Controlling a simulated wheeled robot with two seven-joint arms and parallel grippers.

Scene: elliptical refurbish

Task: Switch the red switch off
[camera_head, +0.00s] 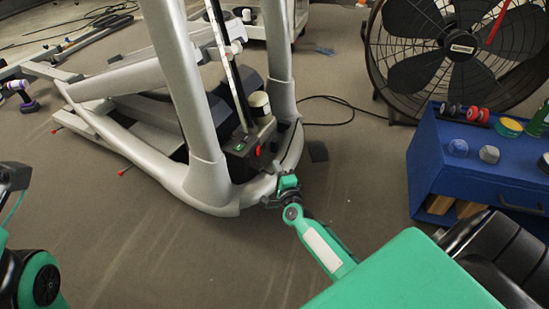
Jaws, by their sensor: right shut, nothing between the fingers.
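The red switch (258,151) is a small red spot on the black housing (240,158) at the base of the grey elliptical machine, near the middle of the camera_head view. A small green light or button (239,147) shows to its left on the same housing. My right gripper (278,168) is shut and empty. It appears just right of and a little below the red switch in the picture, its tip pointing up toward the housing. I cannot tell whether it touches the housing. My left gripper is not clearly in view; only dark and green parts of my left arm show at the left edge.
The elliptical's thick grey frame (205,130) rises left of the switch. A blue cabinet (430,150) with small items on top stands at the right, before a large black fan (462,50). A black cable (345,99) lies on the floor. Open carpet (150,240) lies in front.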

